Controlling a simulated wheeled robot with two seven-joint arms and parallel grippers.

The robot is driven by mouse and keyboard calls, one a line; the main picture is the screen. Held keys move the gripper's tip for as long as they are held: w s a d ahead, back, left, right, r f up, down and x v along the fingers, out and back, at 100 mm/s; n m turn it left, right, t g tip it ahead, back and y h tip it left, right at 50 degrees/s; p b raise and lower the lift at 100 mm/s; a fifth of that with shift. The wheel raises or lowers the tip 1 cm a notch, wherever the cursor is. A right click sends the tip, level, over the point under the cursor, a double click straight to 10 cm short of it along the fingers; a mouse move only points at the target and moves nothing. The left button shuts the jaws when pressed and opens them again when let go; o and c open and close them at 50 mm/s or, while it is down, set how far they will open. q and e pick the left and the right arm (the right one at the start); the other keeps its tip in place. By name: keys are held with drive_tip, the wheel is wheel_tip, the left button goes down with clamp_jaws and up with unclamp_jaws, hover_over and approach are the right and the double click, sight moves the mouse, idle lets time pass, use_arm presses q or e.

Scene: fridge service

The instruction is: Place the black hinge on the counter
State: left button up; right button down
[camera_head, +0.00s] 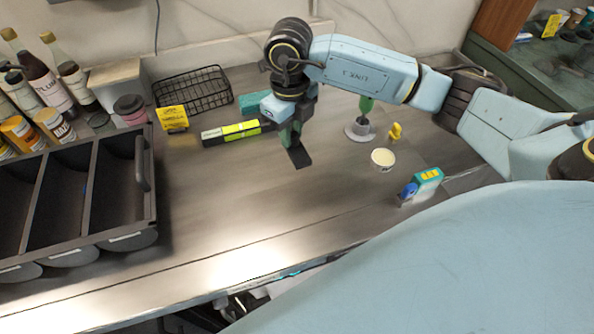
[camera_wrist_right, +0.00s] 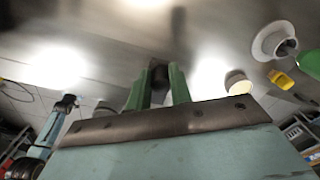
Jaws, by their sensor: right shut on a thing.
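My right gripper (camera_head: 291,137) is over the middle of the counter (camera_head: 240,190), pointing down. Its green fingers are shut on the black hinge (camera_head: 300,157), a dark flat piece that shows just below the fingertips. In the right wrist view, the dark hinge (camera_wrist_right: 160,76) sits between the two green fingers (camera_wrist_right: 160,90). The hinge is at or just above the counter surface; I cannot tell whether it touches. Its upper part is hidden by the fingers. My left gripper is not in view.
A black, yellow-striped box (camera_head: 232,132) lies left of the gripper, with a wire basket (camera_head: 193,90) behind. A white cup (camera_head: 383,159), yellow piece (camera_head: 395,131) and teal box (camera_head: 427,180) stand right. A black divided bin (camera_head: 142,212) is left. The front middle counter is clear.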

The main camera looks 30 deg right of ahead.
drive_tip(key=shift+d+f+m, duration=0.1)
drive_tip(key=shift+f+m, duration=0.1)
drive_tip(key=shift+m, duration=0.1)
wheel_tip(320, 180, down, 9)
drive_tip(key=shift+p, duration=0.45)
drive_tip(key=shift+f, duration=0.35)
drive_tip(key=shift+f, duration=0.15)
drive_tip(key=c, duration=1.3)
unclamp_jaws()
drive_tip(key=shift+o, duration=0.2)
